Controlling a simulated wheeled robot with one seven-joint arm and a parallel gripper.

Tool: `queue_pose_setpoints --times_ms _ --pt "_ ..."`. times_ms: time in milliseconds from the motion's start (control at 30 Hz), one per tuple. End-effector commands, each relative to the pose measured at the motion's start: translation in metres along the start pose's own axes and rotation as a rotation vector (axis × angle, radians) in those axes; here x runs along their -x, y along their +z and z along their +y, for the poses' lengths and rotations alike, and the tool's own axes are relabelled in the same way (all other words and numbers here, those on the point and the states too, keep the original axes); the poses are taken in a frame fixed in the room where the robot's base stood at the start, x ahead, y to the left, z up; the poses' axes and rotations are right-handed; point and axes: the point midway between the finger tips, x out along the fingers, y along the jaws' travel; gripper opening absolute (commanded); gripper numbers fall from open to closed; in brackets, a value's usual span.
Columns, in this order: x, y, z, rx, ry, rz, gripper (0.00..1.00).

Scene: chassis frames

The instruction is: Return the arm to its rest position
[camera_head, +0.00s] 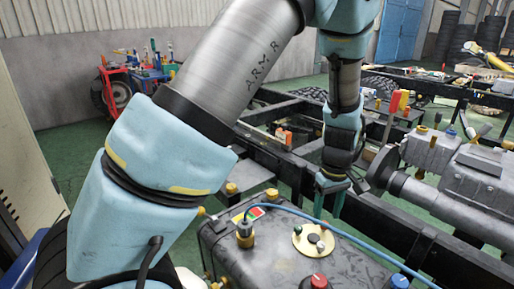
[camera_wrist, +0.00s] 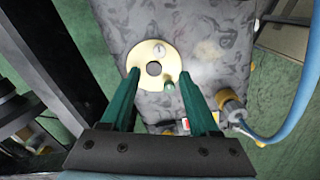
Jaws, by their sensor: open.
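My gripper (camera_head: 330,197) points down beside the far edge of a grey metal tank (camera_head: 270,265) on the chassis. In the wrist view, my gripper (camera_wrist: 165,90) shows its two green fingers spread apart with nothing between them. The tank (camera_wrist: 185,25) lies beneath it there. A round brass-coloured plate (camera_wrist: 138,54) with a dark centre hole sits on the tank; it also shows in the head view (camera_head: 301,243). My arm covers part of the head view.
A blue hose (camera_head: 350,238) runs from a brass fitting (camera_head: 245,235) across the tank. Red (camera_head: 318,282) and blue (camera_head: 400,281) caps stand at the front. A grey gearbox (camera_head: 470,170) and black chassis rails (camera_head: 430,245) lie right. A red tool cart (camera_head: 120,90) stands far left.

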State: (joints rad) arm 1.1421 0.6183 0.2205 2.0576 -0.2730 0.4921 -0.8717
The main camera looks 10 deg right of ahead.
Motion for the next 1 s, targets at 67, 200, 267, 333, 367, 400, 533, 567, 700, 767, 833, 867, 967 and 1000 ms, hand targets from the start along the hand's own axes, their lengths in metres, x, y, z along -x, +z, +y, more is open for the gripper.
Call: queue_pose_setpoints --times_ms 67,200,267,333,367,400,533,567,700,767,833,867,967,1000 --pt "0.007 -0.011 -0.01 0.003 0.006 0.0 0.62" --pt "0.033 -0.044 -0.051 -0.014 0.025 0.0 0.62" --pt "0.047 -0.061 -0.077 -0.028 0.036 0.004 0.62" --pt "0.063 -0.077 -0.11 -0.05 0.048 0.013 0.62" --pt "0.07 -0.083 -0.124 -0.061 0.052 0.018 0.62" --pt "0.078 -0.089 -0.143 -0.076 0.056 0.025 0.62" --pt "0.103 -0.102 -0.206 -0.122 0.063 0.055 0.62" --pt "0.108 -0.104 -0.22 -0.134 0.063 0.064 0.62" --pt "0.128 -0.102 -0.278 -0.185 0.052 0.102 0.62" --pt "0.134 -0.099 -0.297 -0.203 0.044 0.115 0.62" --pt "0.138 -0.095 -0.314 -0.222 0.035 0.125 0.62" --pt "0.139 -0.094 -0.32 -0.229 0.031 0.128 0.62" --pt "0.142 -0.09 -0.332 -0.245 0.023 0.136 0.62" --pt "0.142 -0.089 -0.335 -0.248 0.021 0.137 0.62"
